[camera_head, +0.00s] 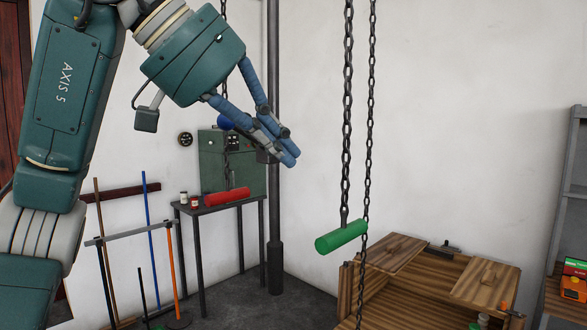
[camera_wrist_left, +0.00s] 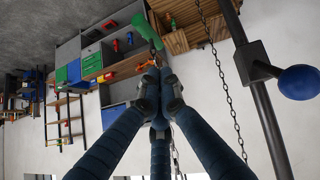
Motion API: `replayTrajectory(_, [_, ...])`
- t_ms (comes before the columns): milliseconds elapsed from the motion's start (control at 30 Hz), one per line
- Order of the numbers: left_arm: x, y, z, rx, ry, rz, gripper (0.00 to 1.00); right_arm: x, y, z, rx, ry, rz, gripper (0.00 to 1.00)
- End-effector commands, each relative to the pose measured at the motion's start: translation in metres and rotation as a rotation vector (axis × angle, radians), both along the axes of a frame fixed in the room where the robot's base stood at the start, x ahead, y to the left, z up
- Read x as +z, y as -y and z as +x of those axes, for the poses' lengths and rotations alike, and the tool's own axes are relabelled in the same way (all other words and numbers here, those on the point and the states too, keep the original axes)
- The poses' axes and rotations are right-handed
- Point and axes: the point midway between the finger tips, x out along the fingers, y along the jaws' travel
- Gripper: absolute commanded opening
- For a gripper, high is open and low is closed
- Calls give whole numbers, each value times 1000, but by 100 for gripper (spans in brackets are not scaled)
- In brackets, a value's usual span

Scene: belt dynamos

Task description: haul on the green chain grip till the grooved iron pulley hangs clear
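The green chain grip (camera_head: 341,237) is a short, slightly tilted bar on the end of a dark hanging chain (camera_head: 347,110), right of centre in the head view. My left gripper (camera_head: 289,147) is above and left of it, its blue fingers pointing down to the right, drawn together with nothing between them. In the left wrist view the green grip (camera_wrist_left: 148,31) shows beyond the converged fingertips (camera_wrist_left: 154,72), apart from them. My right gripper is out of view. I cannot make out the grooved iron pulley in either view.
A second chain (camera_head: 369,120) hangs just right of the green grip's chain. A red grip (camera_head: 227,196) hangs on another chain before a small table (camera_head: 188,209). A dark post (camera_head: 274,200) with a blue-knobbed lever (camera_wrist_left: 298,82) stands behind my gripper. A wooden crate (camera_head: 440,295) stands lower right.

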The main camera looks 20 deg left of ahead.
Motion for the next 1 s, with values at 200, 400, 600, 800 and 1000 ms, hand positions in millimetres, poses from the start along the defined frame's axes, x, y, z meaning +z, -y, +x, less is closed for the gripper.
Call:
replayTrajectory(200, [-32,17,28,-2,-6,1,0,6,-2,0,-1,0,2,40])
replayTrajectory(400, [-60,33,53,-2,-4,0,0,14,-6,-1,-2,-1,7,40])
replayTrajectory(600, [-88,37,50,-1,-1,1,0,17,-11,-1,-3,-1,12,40])
replayTrajectory(800, [-97,39,49,-1,0,-1,0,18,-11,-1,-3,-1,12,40])
replayTrajectory(1000, [-97,39,48,-1,0,-1,0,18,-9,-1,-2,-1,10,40])
